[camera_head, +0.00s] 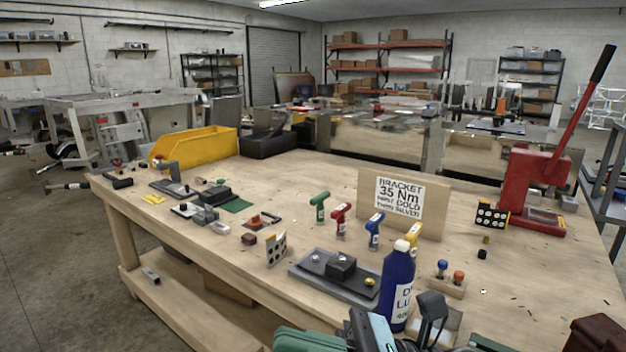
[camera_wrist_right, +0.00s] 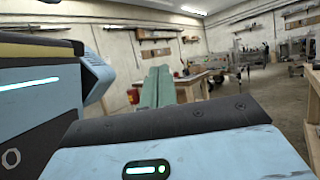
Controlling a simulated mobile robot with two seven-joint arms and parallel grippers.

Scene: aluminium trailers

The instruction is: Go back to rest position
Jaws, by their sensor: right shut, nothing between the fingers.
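My right gripper (camera_head: 303,340) shows at the bottom edge of the head view, in front of the near side of the workbench. Only part of it is in the picture, with light blue and black housing beside its green fingers. In the right wrist view its green fingers (camera_wrist_right: 158,88) lie together, shut, with nothing held. Whether it touches the bench edge cannot be told. My left gripper is not in view.
The wooden workbench (camera_head: 290,180) fills the middle. Close to my right gripper stand a blue bottle (camera_head: 397,285) and a dark fixture plate (camera_head: 330,285). A red press (camera_head: 535,185) and yellow bin (camera_head: 195,146) stand farther off. Open floor (camera_head: 50,270) lies left.

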